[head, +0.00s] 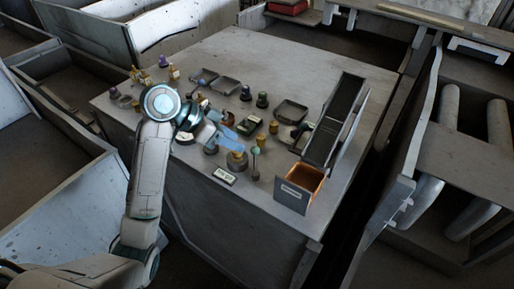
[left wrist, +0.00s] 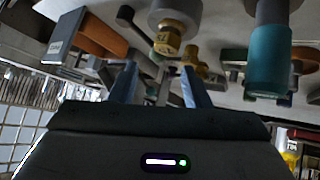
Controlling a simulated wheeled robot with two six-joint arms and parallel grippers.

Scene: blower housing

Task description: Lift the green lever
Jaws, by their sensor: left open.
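The green lever (head: 256,152), a thin stalk with a round green knob, stands upright near the front of the grey table, left of the open drawer. My left gripper (head: 233,140) has pale blue fingers and is just left of the lever knob in the head view. It also shows in the left wrist view (left wrist: 159,85), with its two fingers apart and no object clearly held between them. I cannot pick out the lever surely in the left wrist view. My right gripper is not in view.
An orange-lined open drawer (head: 305,180) and a dark sloped chute (head: 335,118) stand to the right. A small label plate (head: 224,176) lies at the front. Shallow grey trays (head: 290,112) and several knobs crowd the middle. The table's back right is clear.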

